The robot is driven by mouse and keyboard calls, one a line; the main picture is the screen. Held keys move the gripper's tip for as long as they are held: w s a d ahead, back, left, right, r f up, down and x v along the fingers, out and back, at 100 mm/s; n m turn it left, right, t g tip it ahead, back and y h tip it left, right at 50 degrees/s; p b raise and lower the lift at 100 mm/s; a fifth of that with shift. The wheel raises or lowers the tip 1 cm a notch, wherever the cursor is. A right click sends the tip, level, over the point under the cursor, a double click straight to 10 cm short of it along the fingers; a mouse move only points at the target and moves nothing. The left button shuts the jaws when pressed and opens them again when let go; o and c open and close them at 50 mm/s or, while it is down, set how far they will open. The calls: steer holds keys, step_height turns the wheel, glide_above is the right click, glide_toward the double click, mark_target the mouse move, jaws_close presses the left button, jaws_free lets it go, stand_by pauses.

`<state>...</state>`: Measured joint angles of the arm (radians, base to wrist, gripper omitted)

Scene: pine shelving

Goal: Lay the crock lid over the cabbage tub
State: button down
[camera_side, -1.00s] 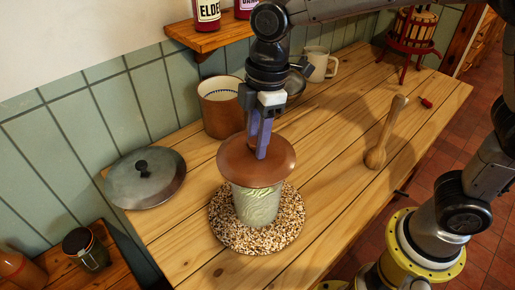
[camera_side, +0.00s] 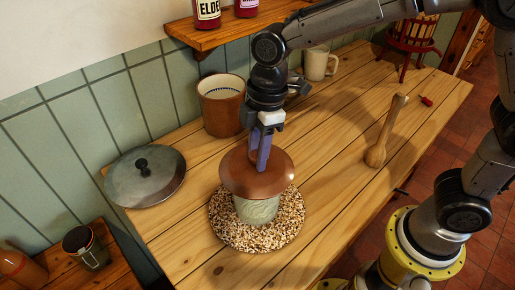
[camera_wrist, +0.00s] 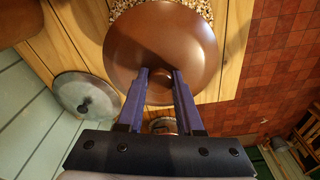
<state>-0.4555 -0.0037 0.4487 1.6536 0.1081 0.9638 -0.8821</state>
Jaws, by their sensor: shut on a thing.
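The crock lid (camera_side: 240,178), a round reddish-brown disc, is level over the cabbage tub (camera_side: 257,211), a pale green pot with a raised pattern. The tub stands upright on a round speckled mat (camera_side: 285,226). The lid hides the tub's rim, so I cannot tell whether the two touch. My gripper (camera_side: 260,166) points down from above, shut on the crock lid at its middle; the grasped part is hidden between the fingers. In the wrist view the lid (camera_wrist: 160,30) fills the space beyond my gripper's fingertips (camera_wrist: 161,72), and the tub is hidden beneath it.
A grey metal lid with a black knob (camera_side: 150,185) lies at the left of the wooden table (camera_side: 330,215). A brown crock (camera_side: 222,116) and a cream mug (camera_side: 316,66) stand behind. A shelf with bottles (camera_side: 215,38) hangs behind.

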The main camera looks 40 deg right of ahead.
steer(key=c, duration=0.6)
jaws_free()
steer(key=shift+o, duration=0.2)
step_height(320, 180, up, 13)
steer(key=d, duration=0.1)
steer(key=shift+s+d+r, duration=0.15)
steer(key=shift+s+d, duration=0.05)
steer(key=shift+s, duration=0.05)
steer(key=s+d+f+m+t, duration=0.2)
steer(key=s+d+f+m, duration=0.1)
steer(key=s+d+m, duration=0.4)
steer(key=s+d+f+m+t+h, duration=0.1)
steer(key=s+d+f+m+t, duration=0.2)
steer(key=s+d+m, duration=0.4)
steer(key=s+d, duration=0.3)
steer(key=shift+d+m, duration=0.2)
steer(key=shift+m, duration=0.1)
